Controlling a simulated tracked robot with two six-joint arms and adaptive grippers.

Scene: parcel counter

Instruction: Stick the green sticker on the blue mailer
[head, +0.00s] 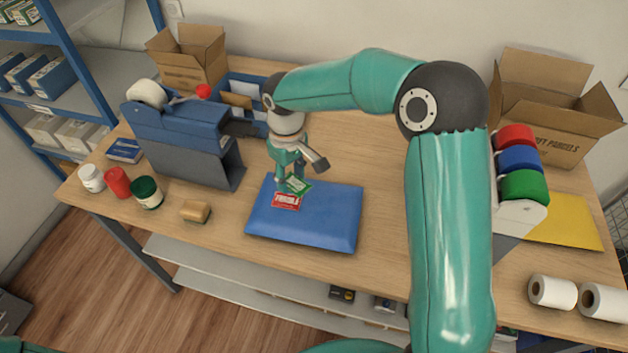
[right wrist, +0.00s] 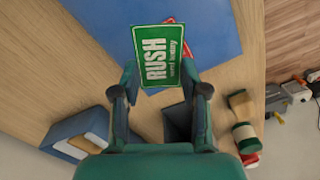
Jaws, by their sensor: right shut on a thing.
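The blue mailer (head: 310,225) lies flat on the wooden counter, in front of my right arm's reach. A red "FRAGILE" sticker (head: 286,202) shows on its left upper part. My right gripper (head: 289,186) is over the mailer's upper left part, shut on the green sticker (head: 299,184). In the right wrist view the green sticker (right wrist: 159,55) reads "RUSH" and is held between the fingertips (right wrist: 158,85), in front of the mailer (right wrist: 215,35). It covers most of the red sticker there. I cannot tell whether it touches the mailer. My left gripper is not in view.
A blue tape dispenser (head: 175,135) stands left of the mailer. Jars (head: 146,192) and a tan sponge-like block (head: 195,211) lie near the front edge. Colored rolls (head: 524,186), a yellow mailer (head: 565,222), white rolls (head: 553,292) and an open carton (head: 550,110) are at right.

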